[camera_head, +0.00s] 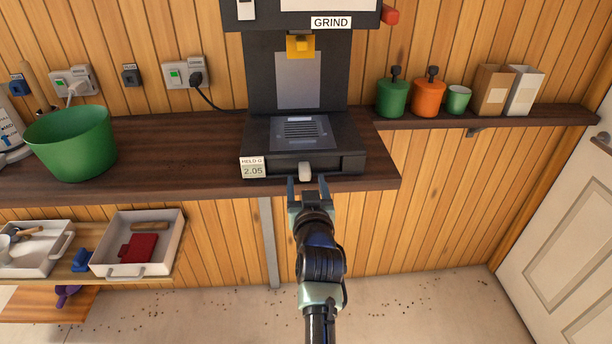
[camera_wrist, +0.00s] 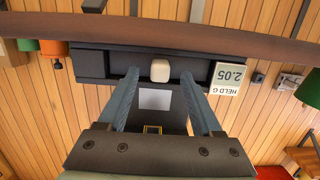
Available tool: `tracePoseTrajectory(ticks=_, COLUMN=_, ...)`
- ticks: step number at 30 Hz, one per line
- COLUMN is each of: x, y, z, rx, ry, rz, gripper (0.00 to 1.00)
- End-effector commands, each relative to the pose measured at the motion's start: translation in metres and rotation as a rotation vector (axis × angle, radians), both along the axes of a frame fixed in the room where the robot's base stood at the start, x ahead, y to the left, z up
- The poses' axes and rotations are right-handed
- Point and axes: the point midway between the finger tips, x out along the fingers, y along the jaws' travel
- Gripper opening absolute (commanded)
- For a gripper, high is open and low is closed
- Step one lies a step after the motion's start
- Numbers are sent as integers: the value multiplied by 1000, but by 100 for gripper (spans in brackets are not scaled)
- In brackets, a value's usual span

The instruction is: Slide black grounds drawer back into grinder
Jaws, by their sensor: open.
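The dark grinder (camera_head: 262,75) stands on the counter against the wall. The black grounds drawer (camera_head: 333,166) is in the low front of its base, with a pale knob (camera_head: 305,171) at the middle. I cannot tell whether its front is fully flush. My gripper (camera_head: 307,180) is open just in front of the knob. In the upside-down wrist view, the knob (camera_wrist: 160,70) shows between my two fingertips (camera_wrist: 159,74), with a gap on each side. Nothing is held.
A label reading HELD G 2.05 (camera_head: 252,167) is left of the drawer. A green bucket (camera_head: 72,145) stands on the counter (camera_head: 190,150) at left. Green and orange canisters (camera_head: 429,97) stand on the right shelf (camera_head: 540,113). Trays (camera_head: 170,247) lie on a lower shelf at left.

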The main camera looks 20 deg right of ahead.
Motion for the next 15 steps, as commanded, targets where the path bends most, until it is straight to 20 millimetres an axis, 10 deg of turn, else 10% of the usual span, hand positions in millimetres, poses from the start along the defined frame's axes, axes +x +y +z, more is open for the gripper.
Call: tracePoseTrajectory(ticks=15, x=-30, y=9, z=6, rx=0, ry=0, rz=1, gripper=67)
